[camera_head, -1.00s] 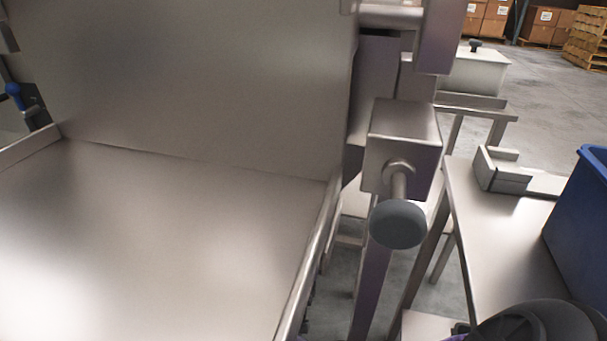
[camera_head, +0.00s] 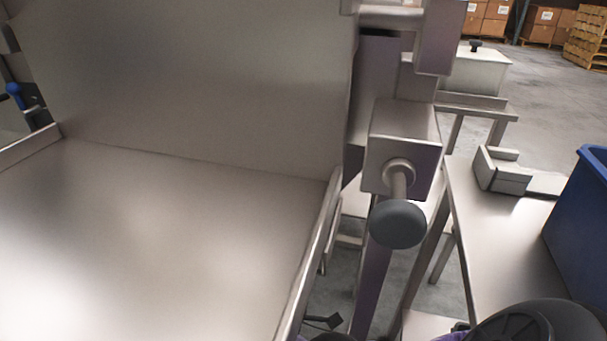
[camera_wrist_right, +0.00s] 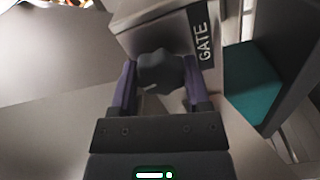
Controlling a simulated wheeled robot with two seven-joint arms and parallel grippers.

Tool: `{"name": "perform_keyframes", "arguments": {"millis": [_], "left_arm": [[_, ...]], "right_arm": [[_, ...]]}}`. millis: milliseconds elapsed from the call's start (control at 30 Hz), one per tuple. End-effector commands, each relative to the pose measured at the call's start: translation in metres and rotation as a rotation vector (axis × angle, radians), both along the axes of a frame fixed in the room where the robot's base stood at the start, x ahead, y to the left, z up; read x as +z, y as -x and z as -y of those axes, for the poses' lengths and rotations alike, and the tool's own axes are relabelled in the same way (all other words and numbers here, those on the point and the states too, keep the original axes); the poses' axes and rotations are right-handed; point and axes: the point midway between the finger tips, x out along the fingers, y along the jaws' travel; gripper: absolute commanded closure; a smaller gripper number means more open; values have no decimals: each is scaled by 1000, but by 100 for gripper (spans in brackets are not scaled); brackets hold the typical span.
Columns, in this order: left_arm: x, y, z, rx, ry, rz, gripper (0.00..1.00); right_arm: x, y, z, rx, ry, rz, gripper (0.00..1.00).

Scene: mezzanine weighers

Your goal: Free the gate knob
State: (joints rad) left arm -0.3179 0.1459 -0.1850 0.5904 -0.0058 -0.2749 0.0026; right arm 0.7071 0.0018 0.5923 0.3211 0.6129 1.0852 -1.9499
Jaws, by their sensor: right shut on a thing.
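In the right wrist view, a dark lobed knob (camera_wrist_right: 160,72) sits between the two purple fingers of my right gripper (camera_wrist_right: 158,84), in front of a metal panel with a black "GATE" label (camera_wrist_right: 203,42). The gripper is shut on this knob. In the head view, a round grey-blue knob (camera_head: 398,223) on a short rod sticks out of a steel block (camera_head: 404,140) right of the large steel pan; no gripper touches it. My left gripper is in neither view.
The steel pan (camera_head: 150,240) with its raised rim fills the left. A steel table (camera_head: 505,235) with a blue bin (camera_head: 585,220) stands at right. A small dark part (camera_head: 323,321) shows below the pan's right edge; I cannot tell what it is. A teal surface (camera_wrist_right: 253,85) lies right of the label.

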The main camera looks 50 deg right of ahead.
Motion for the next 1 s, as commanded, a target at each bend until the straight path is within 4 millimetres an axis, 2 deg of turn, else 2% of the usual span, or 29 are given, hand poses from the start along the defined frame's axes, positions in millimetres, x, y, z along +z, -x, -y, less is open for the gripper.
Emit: {"name": "perform_keyframes", "arguments": {"millis": [333, 600, 1000], "left_arm": [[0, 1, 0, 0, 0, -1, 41], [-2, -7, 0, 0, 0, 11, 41], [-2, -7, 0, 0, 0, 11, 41]], "right_arm": [[-1, 0, 0, 1, 146, -289, 98], [-1, 0, -1, 0, 256, -498, 98], [-1, 0, -1, 1, 363, -704, 98]]}}
